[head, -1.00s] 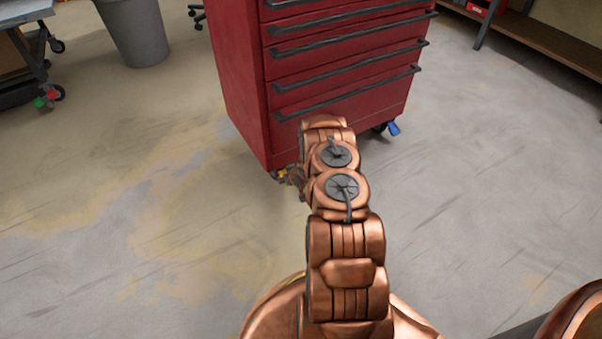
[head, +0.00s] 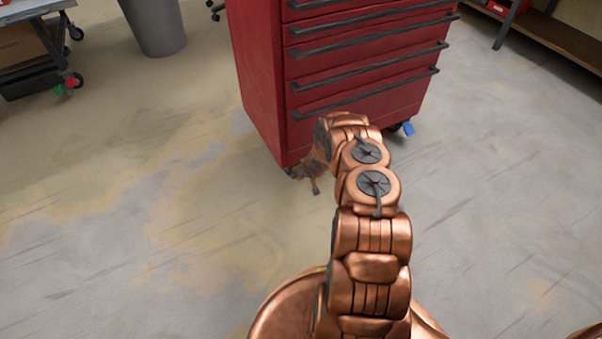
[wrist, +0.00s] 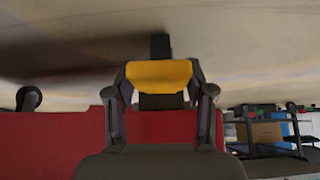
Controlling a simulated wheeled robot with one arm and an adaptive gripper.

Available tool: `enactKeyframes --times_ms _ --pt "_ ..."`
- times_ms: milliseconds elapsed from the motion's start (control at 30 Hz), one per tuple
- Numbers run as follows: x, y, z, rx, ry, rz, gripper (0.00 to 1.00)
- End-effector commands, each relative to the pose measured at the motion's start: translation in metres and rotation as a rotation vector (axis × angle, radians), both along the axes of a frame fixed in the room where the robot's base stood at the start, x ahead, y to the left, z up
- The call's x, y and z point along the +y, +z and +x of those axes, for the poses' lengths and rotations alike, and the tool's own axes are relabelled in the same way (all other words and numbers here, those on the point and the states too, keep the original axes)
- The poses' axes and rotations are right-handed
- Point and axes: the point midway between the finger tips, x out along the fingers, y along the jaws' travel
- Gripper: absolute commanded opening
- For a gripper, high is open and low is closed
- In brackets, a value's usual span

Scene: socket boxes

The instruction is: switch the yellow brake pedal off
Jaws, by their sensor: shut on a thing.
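The yellow brake pedal (wrist: 158,74) shows in the wrist view, between the two fingers of my gripper (wrist: 160,92). The fingers are shut on its sides. A dark bracket stands beyond it. In the head view my gripper (head: 308,178) is low at the near left bottom corner of the red tool cabinet (head: 262,85), partly behind my arm. The yellow pedal cannot be made out there. The wrist view is upside down, with the floor at the top and the red cabinet (wrist: 60,143) at the bottom.
A blue pedal (head: 408,129) sits at the cabinet's right bottom corner. A grey bin (head: 153,25) and a wheeled cart (head: 35,50) stand at the back left. A shelf (head: 560,40) is at the back right. The floor around the cabinet is clear.

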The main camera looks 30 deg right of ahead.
Motion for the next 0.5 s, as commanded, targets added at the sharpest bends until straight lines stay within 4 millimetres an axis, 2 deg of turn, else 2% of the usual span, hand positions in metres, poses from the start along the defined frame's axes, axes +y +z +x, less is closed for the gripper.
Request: enactKeyframes --times_ms 33,67,300,500 --pt "-0.0002 0.0017 0.0019 -0.005 0.002 -0.002 0.0" --pt "-0.0002 0.0017 0.0019 -0.005 0.002 -0.002 0.56" --pt "-0.0006 0.0008 0.0006 -0.002 0.001 -0.001 0.79" --pt "-0.0007 0.0005 0.0001 -0.001 0.0 0.0 0.79"
